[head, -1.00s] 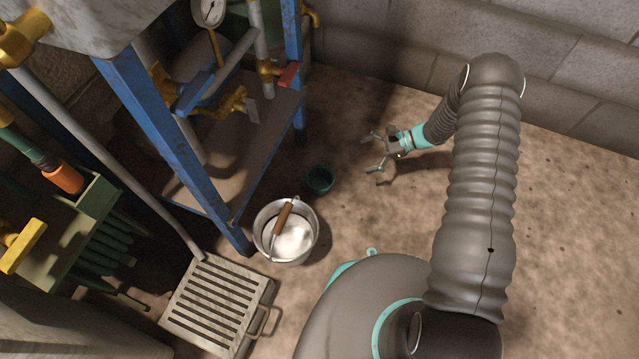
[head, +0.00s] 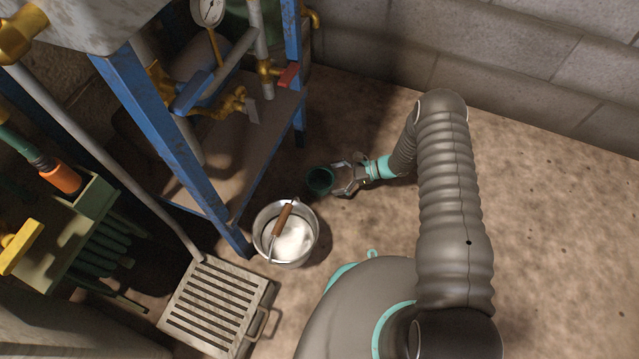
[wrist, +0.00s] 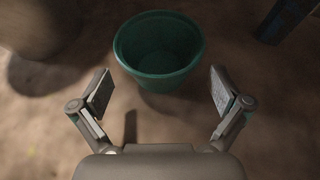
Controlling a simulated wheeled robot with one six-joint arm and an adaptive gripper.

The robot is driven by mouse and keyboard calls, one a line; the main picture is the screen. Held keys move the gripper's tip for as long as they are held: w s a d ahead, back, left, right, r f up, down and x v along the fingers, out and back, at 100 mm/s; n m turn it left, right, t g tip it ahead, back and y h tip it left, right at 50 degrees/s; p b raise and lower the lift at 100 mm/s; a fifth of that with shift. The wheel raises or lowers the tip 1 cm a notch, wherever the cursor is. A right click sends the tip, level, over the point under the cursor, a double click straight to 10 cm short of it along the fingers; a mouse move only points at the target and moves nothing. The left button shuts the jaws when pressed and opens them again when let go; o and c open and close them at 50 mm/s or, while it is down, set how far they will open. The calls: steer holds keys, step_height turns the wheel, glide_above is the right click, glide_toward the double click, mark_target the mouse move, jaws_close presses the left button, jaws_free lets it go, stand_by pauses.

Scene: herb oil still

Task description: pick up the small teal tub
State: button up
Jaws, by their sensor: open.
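The small teal tub (head: 319,181) stands upright on the floor, right of the blue frame's legs. In the wrist view the tub (wrist: 158,62) is just ahead of my gripper (wrist: 161,93), roughly centred between the two fingers, and looks empty. In the head view my gripper (head: 337,178) is low at the tub's right side with its fingers spread. The fingers are apart and hold nothing. I cannot tell whether a fingertip touches the tub's wall.
A metal bucket (head: 270,214) with a wooden-grip handle and white contents stands just below the tub in the head view. A blue frame (head: 183,137) with pipes and valves rises to the left. A slotted metal grate (head: 213,303) lies lower left. Floor on the right is clear.

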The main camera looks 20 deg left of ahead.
mark_target(309, 184)
steer(key=x, duration=0.5)
steer(key=shift+s+a+f, duration=0.1)
steer(key=shift+a, duration=0.2)
steer(key=c, duration=0.9)
